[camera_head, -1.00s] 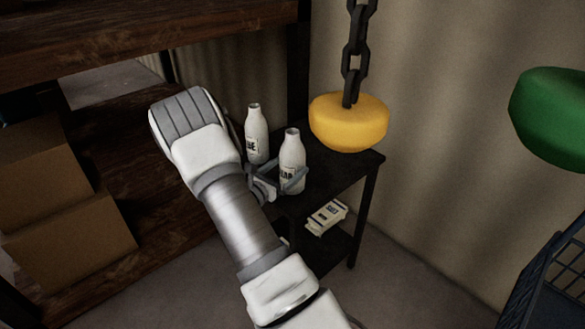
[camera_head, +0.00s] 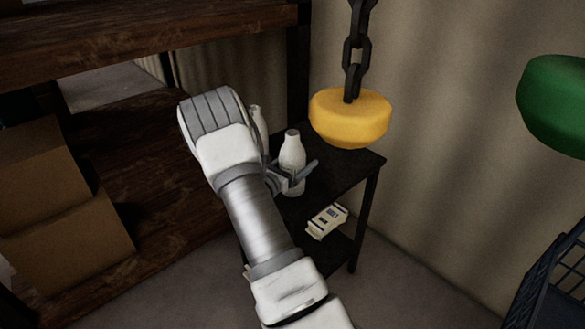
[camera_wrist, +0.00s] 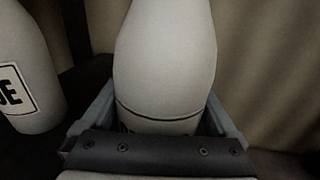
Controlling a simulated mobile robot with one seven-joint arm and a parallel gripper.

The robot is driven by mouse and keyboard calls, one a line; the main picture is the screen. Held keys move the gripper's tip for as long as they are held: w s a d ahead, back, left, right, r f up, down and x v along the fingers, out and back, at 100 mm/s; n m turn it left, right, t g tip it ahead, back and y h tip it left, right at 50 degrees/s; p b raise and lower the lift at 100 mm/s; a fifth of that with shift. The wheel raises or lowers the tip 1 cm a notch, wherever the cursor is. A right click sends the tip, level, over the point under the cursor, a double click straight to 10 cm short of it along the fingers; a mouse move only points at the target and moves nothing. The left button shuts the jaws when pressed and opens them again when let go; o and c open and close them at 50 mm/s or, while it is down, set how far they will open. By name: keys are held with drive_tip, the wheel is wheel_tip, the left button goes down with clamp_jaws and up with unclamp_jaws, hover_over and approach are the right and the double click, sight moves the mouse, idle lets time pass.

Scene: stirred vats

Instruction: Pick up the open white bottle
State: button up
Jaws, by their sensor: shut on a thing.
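The open white bottle (camera_head: 292,153) stands upright on the small dark table in the head view, its neck open at the top. It also fills the middle of the wrist view (camera_wrist: 165,60). My gripper (camera_head: 292,180) is shut on its lower body, with one finger on each side of it in the wrist view. I cannot see whether its base touches the tabletop. A second white bottle (camera_head: 259,128) stands just behind and left, partly hidden by my arm. In the wrist view this second bottle (camera_wrist: 25,70) is at the left, with part of a dark-lettered label.
A yellow block (camera_head: 350,118) hangs on a chain close behind the bottles. The dark table (camera_head: 335,172) has a lower shelf with a small white labelled item (camera_head: 327,221). Wooden shelving with cardboard boxes (camera_head: 55,190) is at left. A green block (camera_head: 553,105) is at right.

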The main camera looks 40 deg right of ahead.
sight(299, 148)
drive_tip(key=c, duration=0.4)
drive_tip(key=shift+r, duration=0.15)
drive_tip(key=shift+r, duration=0.25)
wheel_tip(299, 148, up, 4)
drive_tip(key=shift+f+p, duration=0.1)
drive_tip(key=shift+p, duration=0.8)
drive_tip(key=s+d+r, duration=0.2)
drive_tip(key=s, duration=0.1)
drive_tip(key=s+d+r+p, duration=0.1)
drive_tip(key=s+d+r, duration=0.1)
drive_tip(key=s, duration=0.1)
drive_tip(key=s+d+r+p, duration=0.1)
drive_tip(key=s+r, duration=0.1)
drive_tip(key=s, duration=0.2)
drive_tip(key=shift+d+r, duration=0.25)
drive_tip(key=shift+d, duration=0.15)
